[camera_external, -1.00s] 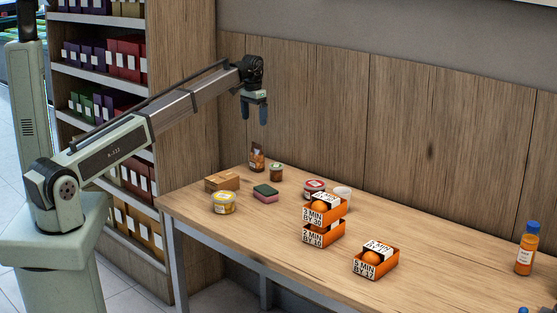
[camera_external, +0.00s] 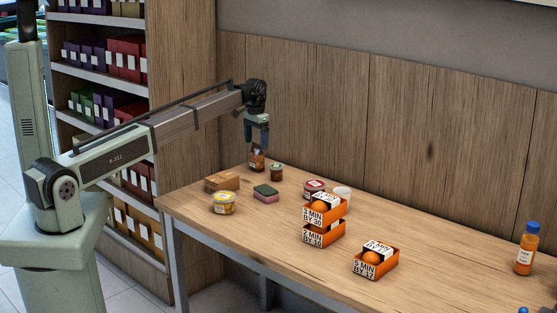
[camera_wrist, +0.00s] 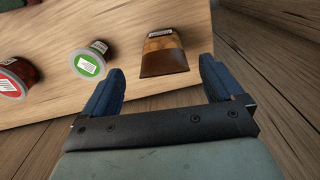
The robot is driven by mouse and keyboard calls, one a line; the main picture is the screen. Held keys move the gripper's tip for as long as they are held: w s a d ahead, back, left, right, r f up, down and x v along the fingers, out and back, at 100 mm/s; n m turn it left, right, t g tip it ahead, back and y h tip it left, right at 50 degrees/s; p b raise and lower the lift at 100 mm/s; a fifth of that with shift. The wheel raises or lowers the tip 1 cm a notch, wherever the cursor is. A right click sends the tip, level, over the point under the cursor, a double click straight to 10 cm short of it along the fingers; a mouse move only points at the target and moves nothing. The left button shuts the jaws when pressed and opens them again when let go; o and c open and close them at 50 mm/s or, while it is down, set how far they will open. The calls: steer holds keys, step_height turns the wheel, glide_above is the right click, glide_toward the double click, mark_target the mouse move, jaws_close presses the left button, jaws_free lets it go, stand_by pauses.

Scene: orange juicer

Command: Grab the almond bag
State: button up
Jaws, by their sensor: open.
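The almond bag (camera_external: 257,162) is a small brown bag with a dark top, standing at the back left of the table. In the wrist view the bag (camera_wrist: 165,56) lies ahead of and between my fingers, a little beyond the tips. My gripper (camera_external: 258,146) is open and empty, with blue fingers pointing down just above the bag in the external view. The fingers overlap the top of the bag in that view, and I cannot tell whether they touch it. In the wrist view my gripper (camera_wrist: 160,80) shows its two blue fingers wide apart.
A green-lidded jar (camera_external: 277,172) stands close to the bag's right; it also shows in the wrist view (camera_wrist: 90,64). A cardboard box (camera_external: 222,182), sponge (camera_external: 265,193) and yellow tub (camera_external: 222,203) are nearer. Orange crates (camera_external: 323,235) stand to the right. A wooden wall (camera_external: 300,110) rises behind.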

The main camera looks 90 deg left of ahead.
mark_target(257, 149)
steer(key=shift+w+a+f, duration=0.1)
steer(key=shift+a+f, duration=0.05)
steer(key=shift+f, duration=1.05)
steer(key=shift+a+f, duration=0.15)
steer(key=shift+f, duration=1)
steer(key=shift+c, duration=0.2)
steer(key=c, duration=1.1)
